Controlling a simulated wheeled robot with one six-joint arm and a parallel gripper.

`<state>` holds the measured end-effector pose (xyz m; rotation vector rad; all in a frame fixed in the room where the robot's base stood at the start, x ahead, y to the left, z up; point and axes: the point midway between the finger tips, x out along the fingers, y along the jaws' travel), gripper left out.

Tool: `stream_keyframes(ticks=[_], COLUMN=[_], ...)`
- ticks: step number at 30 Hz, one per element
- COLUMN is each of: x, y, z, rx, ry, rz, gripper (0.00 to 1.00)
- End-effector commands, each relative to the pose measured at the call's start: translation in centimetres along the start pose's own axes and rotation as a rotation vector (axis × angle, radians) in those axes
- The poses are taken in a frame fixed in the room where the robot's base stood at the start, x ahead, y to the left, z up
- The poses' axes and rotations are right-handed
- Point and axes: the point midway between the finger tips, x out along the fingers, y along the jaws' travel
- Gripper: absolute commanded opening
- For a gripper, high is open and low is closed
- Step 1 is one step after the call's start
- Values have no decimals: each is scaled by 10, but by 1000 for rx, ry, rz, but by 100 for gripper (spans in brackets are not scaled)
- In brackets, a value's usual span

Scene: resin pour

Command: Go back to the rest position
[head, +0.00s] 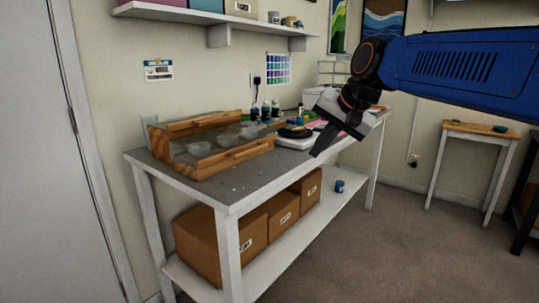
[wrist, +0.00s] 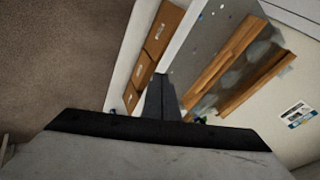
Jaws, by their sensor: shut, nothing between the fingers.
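My gripper (head: 322,140) is at the end of my blue arm, in front of the workbench in the head view. Its dark fingers point down and to the left and are closed together, with nothing between them. In the wrist view the closed fingers (wrist: 160,97) stick out from the wide dark gripper body, with the bench behind them. The grey-topped workbench (head: 240,190) stands against the wall. I cannot tell from the pictures how far the fingertips are from the bench edge.
A wooden case (head: 205,167) with clear cups inside stands on the bench's left part. Small dark bottles (head: 266,110) and a pale device with a black disc (head: 296,133) stand behind the gripper.

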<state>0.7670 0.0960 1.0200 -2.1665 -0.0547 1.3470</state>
Motion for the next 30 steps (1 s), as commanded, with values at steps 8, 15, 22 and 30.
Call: stream_keyframes(ticks=[8, 15, 22, 30], x=[-9, -3, 10, 20], y=[123, 223, 302, 337], z=[70, 142, 208, 239], rx=[-156, -297, -416, -474], ry=[20, 6, -22, -43], rz=[125, 234, 320, 358], gripper=[0, 0, 0, 0])
